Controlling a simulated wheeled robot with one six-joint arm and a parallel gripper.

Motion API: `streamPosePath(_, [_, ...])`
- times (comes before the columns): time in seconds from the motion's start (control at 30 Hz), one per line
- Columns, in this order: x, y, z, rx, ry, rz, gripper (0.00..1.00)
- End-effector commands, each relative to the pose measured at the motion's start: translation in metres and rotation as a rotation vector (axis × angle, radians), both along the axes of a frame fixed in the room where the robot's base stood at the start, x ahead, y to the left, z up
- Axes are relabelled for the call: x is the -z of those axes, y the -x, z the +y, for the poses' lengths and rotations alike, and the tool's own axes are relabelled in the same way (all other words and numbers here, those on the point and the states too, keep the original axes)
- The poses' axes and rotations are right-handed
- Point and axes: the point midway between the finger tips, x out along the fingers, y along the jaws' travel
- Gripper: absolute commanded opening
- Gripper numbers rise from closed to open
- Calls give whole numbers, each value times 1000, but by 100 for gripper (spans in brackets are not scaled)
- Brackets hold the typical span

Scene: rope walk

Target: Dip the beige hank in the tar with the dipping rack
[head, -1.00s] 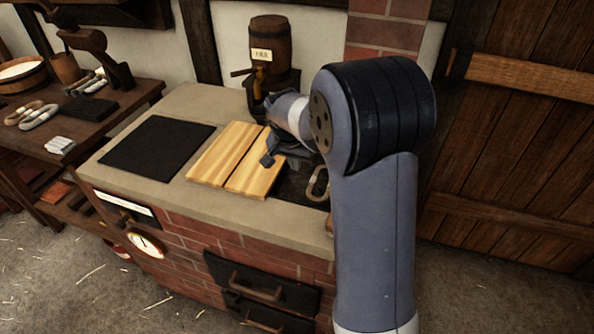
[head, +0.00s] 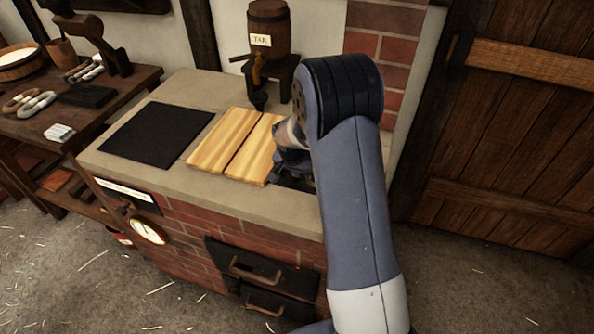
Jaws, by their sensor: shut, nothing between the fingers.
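My gripper (head: 283,168) is shut and empty, low over the right edge of the wooden boards on the brick stove; my arm partly hides it. A dark opening (head: 297,184) shows to the right of the boards, mostly behind my arm; I cannot make out the tar surface or the dipping rack in it. A small keg labelled TAR (head: 268,30) stands on a stand at the back. A beige-brown looped hank (head: 18,101) lies on the left table beside a paler grey-white hank (head: 37,104).
Two light wooden boards (head: 235,143) and a black mat (head: 152,134) lie on the stove top (head: 100,160). The stove front has a gauge (head: 148,231) and dark doors with handles (head: 262,275). A plank door (head: 520,140) is at right.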

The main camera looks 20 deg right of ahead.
Motion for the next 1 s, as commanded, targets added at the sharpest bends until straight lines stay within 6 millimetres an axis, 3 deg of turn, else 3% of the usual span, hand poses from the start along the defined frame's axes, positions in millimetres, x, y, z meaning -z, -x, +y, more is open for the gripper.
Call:
streamPosePath(0.27, [8, 0, 0, 0, -1, 1, 0])
streamPosePath(0.6, [47, 0, 0, 0, -1, 1, 0])
streamPosePath(1.0, [52, 2, 0, 0, 0, 8, 0])
